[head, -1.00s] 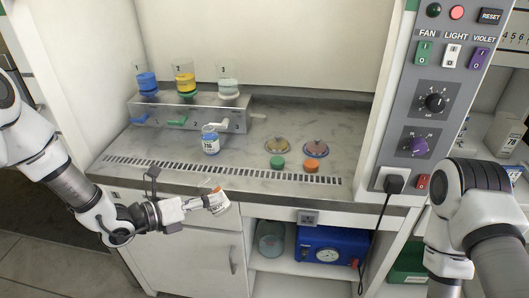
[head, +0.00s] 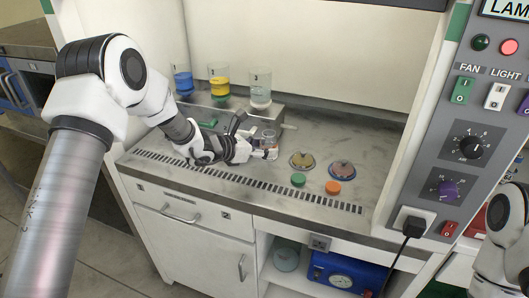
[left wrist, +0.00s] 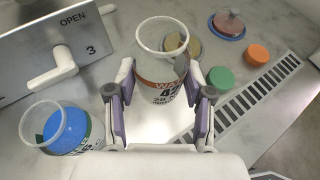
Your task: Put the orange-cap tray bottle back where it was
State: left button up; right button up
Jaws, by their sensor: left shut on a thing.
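The tray bottle (head: 270,145) is clear, open-topped and uncapped, with an orange-brown label, and looks upright in the left wrist view (left wrist: 160,68). My left gripper (head: 256,149) is shut on its sides, over the bench in front of the dispenser's right end. I cannot tell whether its base touches the bench. The orange cap (head: 334,187) lies on the bench to the right; it also shows in the left wrist view (left wrist: 257,54). A bottle with blue contents (left wrist: 62,128) stands left of the held one, hidden behind my gripper in the head view. My right gripper is out of view.
The metal dispenser (head: 207,112) with taps bears blue, yellow and clear vessels behind my gripper. A green cap (head: 298,180), a yellow dish (head: 302,160) and a reddish dish (head: 342,171) lie to the right. A slotted vent (head: 250,182) runs along the front edge.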

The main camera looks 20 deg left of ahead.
aim_at(263, 160)
pick_arm(q)
notch_tip(263, 160, down, 3)
jog(key=shift+a+f+p, duration=0.15)
jog(key=shift+p, duration=0.25)
jog(key=shift+w+f, duration=0.1)
jog(key=shift+f, duration=0.05)
jog(key=shift+f+b, duration=0.1)
jog(key=shift+b, duration=0.25)
jog(key=o, duration=1.2)
jog(key=shift+o, duration=0.2)
jog(key=shift+r+p, duration=0.25)
jog(key=shift+p, duration=0.05)
jog(key=b+v, duration=0.1)
jog(key=v, duration=1.1)
jog(key=shift+f, duration=0.2)
